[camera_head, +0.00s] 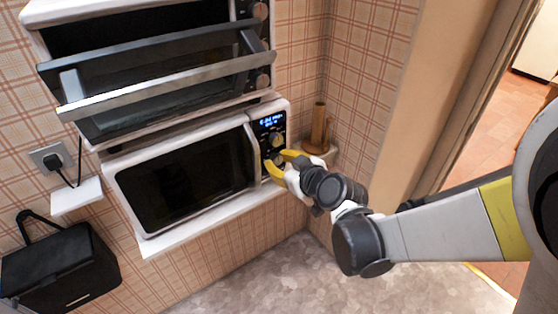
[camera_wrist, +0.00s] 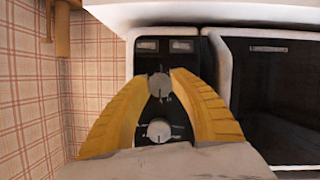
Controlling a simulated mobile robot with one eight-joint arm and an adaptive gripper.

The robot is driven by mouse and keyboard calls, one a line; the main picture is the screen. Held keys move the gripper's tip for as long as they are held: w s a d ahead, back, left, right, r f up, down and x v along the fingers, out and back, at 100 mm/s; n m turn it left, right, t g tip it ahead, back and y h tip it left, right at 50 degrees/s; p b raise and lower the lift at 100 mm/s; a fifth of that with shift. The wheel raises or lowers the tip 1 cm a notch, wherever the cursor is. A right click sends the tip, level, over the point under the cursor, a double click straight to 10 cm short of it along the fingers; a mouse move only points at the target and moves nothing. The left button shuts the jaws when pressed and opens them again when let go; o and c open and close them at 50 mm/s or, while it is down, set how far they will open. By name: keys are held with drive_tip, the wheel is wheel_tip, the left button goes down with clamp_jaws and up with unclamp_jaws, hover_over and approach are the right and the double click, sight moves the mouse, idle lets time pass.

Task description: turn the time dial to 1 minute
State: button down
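The microwave (camera_head: 185,175) stands on a white shelf, and its black control panel (camera_head: 271,132) with a lit blue display is at its right end. The wrist view shows two round grey dials on the panel. One dial (camera_wrist: 160,86) lies between my yellow fingertips; the other dial (camera_wrist: 158,130) lies closer to my palm. No label shows which is the time dial. My gripper (camera_head: 282,160) is at the panel, its fingers apart on either side of the first dial, as the wrist view also shows (camera_wrist: 160,76). I cannot tell whether the fingertips touch it.
An oven with its door tilted open (camera_head: 165,85) sits above the microwave. A wooden item (camera_head: 318,128) stands right of the panel near the wall corner. A black box (camera_head: 60,265) is at the lower left. The floor in front is clear.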

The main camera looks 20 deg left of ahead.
idle(0.4)
drive_tip(key=m+g+y+b, duration=0.1)
drive_tip(key=m, duration=0.1)
drive_tip(key=m+g+y+b, duration=0.1)
drive_tip(key=m, duration=0.1)
drive_tip(key=shift+d+f, duration=0.1)
drive_tip(key=shift+f, duration=0.05)
drive_tip(key=m+g+y+b, duration=0.1)
drive_tip(key=m+y+b, duration=0.1)
drive_tip(key=m, duration=0.1)
drive_tip(key=shift+m+b, duration=0.3)
drive_tip(key=shift+m, duration=0.1)
drive_tip(key=shift+g, duration=0.4)
drive_tip(key=c, duration=1.1)
unclamp_jaws()
drive_tip(key=v, duration=1.2)
